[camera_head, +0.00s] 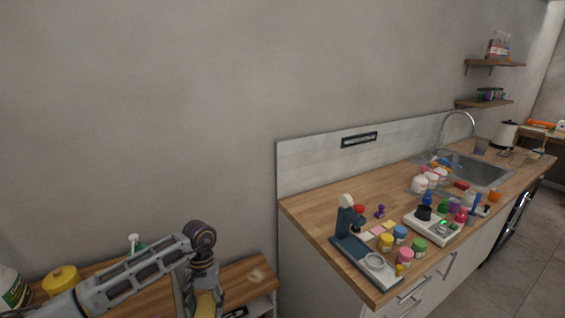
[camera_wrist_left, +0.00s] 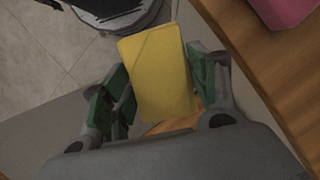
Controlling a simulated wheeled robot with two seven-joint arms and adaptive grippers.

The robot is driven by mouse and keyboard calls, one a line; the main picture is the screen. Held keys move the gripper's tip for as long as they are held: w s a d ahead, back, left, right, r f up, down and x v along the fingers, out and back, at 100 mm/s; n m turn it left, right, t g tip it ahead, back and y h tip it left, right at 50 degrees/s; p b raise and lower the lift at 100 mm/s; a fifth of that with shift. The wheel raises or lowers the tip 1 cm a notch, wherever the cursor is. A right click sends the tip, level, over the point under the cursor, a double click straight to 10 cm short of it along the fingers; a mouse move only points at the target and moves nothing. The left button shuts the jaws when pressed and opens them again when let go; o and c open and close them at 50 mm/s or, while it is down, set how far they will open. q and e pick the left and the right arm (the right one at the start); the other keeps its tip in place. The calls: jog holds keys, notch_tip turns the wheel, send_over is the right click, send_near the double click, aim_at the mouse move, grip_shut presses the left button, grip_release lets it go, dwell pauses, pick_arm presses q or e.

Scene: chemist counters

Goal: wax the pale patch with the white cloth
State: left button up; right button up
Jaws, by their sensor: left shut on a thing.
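My left gripper (camera_head: 205,296) reaches in over the low wooden counter (camera_head: 240,277). It is shut on a yellow, flat block-like thing, perhaps a sponge or folded cloth (camera_wrist_left: 158,72), which sits between the green finger pads in the left wrist view. A pale patch (camera_head: 256,276) shows on the low counter's wood, to the right of the gripper and apart from it. I see no cloth that is clearly white. My right gripper is not in view.
A white spray bottle (camera_head: 134,244), a yellow-topped container (camera_head: 61,279) and a bottle (camera_head: 12,288) stand at the left. The taller counter (camera_head: 316,210), crowded with small jars, rises right of the low one. A pink thing (camera_wrist_left: 286,10) shows in the wrist view.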

pick_arm(q)
jog(key=shift+d+m, duration=0.15)
jog(key=shift+m, duration=0.15)
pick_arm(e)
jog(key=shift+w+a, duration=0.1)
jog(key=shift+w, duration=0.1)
pick_arm(q)
jog(key=shift+f, duration=0.1)
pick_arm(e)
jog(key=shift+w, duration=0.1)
